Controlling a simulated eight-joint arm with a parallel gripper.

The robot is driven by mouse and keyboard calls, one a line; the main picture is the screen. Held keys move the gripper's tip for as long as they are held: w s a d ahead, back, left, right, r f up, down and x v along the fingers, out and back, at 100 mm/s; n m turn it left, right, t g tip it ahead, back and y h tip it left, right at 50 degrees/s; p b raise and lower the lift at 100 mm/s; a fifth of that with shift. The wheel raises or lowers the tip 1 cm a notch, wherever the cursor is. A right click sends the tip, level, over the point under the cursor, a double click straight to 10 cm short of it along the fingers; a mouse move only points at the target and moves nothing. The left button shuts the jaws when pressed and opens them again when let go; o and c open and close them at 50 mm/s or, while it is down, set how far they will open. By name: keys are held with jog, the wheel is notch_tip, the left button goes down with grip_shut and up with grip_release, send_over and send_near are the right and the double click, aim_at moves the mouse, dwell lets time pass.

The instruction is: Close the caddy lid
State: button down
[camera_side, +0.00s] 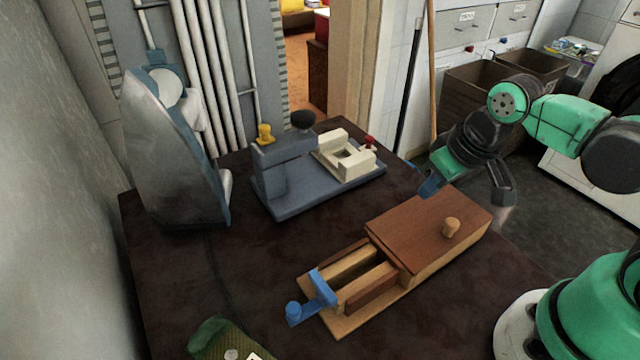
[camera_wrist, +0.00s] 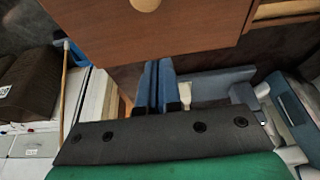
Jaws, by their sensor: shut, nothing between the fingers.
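The wooden caddy (camera_side: 445,262) lies on the dark table, with a brown lid (camera_side: 415,228) over its right part. A round wooden knob (camera_side: 452,227) stands on the lid. The caddy's left part is uncovered and shows wooden compartments, with a blue handle piece (camera_side: 318,290) at its end. My gripper (camera_side: 428,186) is beside the lid's far edge, fingers shut and empty; contact cannot be told. In the wrist view the shut blue fingers (camera_wrist: 153,88) appear just below the lid (camera_wrist: 195,35), and the knob (camera_wrist: 145,4) is cut by the top edge.
A grey-blue fixture (camera_side: 320,185) with a cream block (camera_side: 345,155) stands behind the caddy. A tall grey iron-like object (camera_side: 175,150) stands at the left. A green item (camera_side: 228,340) lies at the front. The table is clear between the fixture and the caddy.

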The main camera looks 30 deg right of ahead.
jog(key=v, duration=0.8)
jog(key=t, duration=0.3)
send_over(415, 204)
notch_tip(415, 204, down, 2)
